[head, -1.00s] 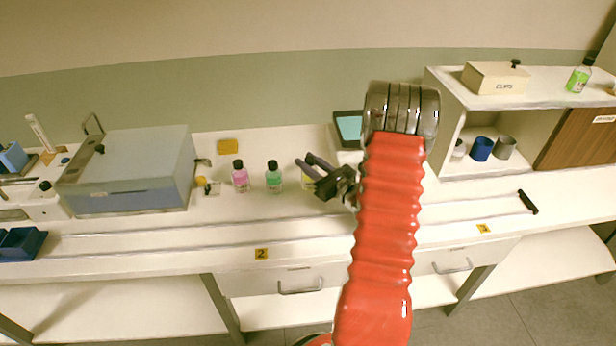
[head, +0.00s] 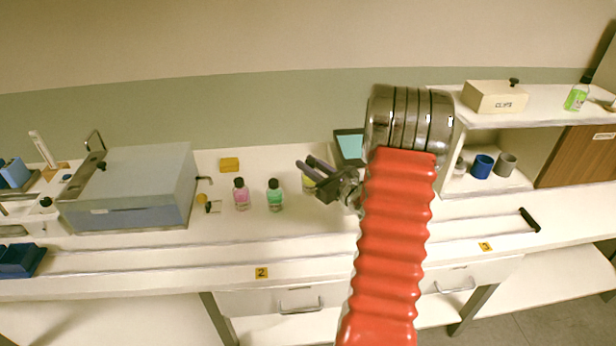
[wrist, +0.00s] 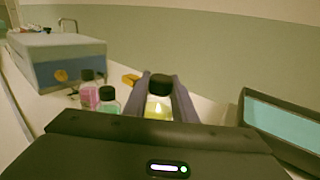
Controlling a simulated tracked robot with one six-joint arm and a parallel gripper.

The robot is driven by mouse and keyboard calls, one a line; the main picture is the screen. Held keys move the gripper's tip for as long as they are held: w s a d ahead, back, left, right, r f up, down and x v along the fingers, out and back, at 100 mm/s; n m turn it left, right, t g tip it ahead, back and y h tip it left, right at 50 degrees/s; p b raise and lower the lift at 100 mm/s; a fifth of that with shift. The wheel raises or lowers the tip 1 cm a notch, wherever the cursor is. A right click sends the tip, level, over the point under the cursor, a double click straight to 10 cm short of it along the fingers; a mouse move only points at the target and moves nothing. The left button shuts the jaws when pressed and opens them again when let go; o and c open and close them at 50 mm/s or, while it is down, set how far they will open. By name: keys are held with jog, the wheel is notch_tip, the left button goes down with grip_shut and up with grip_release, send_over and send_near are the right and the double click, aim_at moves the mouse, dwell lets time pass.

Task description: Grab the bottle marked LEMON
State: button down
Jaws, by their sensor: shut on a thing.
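A small dark-capped bottle with yellow contents (wrist: 158,104) stands between the two fingers of my gripper (wrist: 162,82) in the wrist view. My gripper is shut on it. No lettering on it can be read. In the head view my gripper (head: 309,165) covers most of this yellow bottle (head: 308,184), which is at the bench top. A pink bottle (head: 241,196) and a green bottle (head: 275,197) stand to its left. They also show in the wrist view, pink (wrist: 88,92) and green (wrist: 108,103).
A grey-blue box instrument (head: 130,185) stands left of the bottles. A yellow block (head: 229,164) lies behind them. A device with a teal screen (head: 349,145) is right of my gripper.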

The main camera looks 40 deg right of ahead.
jog(key=shift+r, duration=1.8)
jog(key=shift+s, duration=0.1)
